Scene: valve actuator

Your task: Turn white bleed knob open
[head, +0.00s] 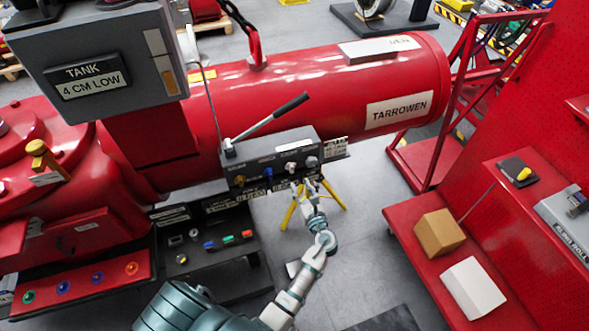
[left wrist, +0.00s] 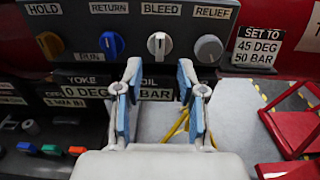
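The white bleed knob (left wrist: 159,44) sits under the BLEED label on the grey valve panel (head: 270,160), its marked grip upright in the left wrist view. It shows small in the head view (head: 291,167). To its left are a blue knob (left wrist: 112,44) and an orange knob (left wrist: 50,44); to its right is a grey RELIEF knob (left wrist: 208,48). My left gripper (left wrist: 158,84) is open and empty, fingers spread just below and in front of the bleed knob, apart from it. In the head view my left gripper (head: 308,187) is at the panel's front. My right gripper is not in view.
A lever (head: 272,118) rises from the panel top. A large red cylinder (head: 330,85) lies behind. A black lower panel (left wrist: 80,110) with buttons is below left. A red bench (head: 415,210) with boxes stands right; grey floor between is clear.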

